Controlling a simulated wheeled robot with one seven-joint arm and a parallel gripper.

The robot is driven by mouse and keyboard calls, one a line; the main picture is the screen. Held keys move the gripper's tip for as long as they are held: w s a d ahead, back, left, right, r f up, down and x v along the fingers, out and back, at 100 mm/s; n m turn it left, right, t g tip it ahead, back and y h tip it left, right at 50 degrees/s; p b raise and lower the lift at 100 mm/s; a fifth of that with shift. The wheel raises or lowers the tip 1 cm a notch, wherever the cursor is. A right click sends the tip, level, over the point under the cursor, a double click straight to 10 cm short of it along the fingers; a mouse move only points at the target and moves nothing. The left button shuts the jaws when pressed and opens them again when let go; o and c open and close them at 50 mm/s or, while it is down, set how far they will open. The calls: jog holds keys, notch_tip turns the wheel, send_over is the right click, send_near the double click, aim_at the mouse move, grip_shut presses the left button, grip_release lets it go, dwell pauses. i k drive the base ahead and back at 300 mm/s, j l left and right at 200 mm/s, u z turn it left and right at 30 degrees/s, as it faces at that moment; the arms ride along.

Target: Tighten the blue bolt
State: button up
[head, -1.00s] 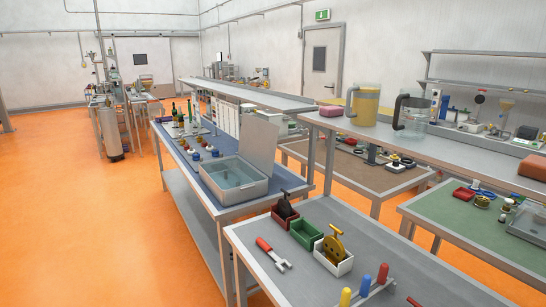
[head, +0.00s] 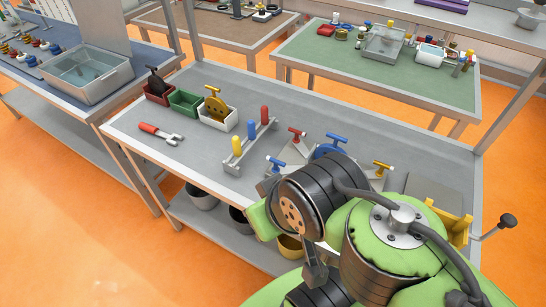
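A blue T-shaped handle (head: 276,164) stands on the grey table, left of my arm. A larger blue part (head: 331,146) stands just behind my arm, partly hidden by it. I cannot tell for certain which one is the blue bolt. A red T-shaped handle (head: 297,136) and a yellow one (head: 381,167) stand near them on light grey mounts. My green and black arm covers the front right of the table. A dark grey part (head: 315,268) below its wrist may be my gripper; its fingers are not clear.
A red-handled open-ended tool (head: 160,133) lies at the table's left. Red, green and white bins (head: 218,120) stand behind it. A rack (head: 252,150) holds yellow, blue and red handles. A yellow bracket (head: 456,222) and black-knobbed crank are at right.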

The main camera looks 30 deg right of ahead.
aim_at(275, 169)
jog(key=i+j+u, duration=0.15)
jog(key=u, duration=0.2)
jog(key=i+u, duration=0.2)
jog(key=u, duration=0.15)
jog(key=i+j+u, duration=0.1)
jog(key=u, duration=0.25)
jog(key=i, duration=0.1)
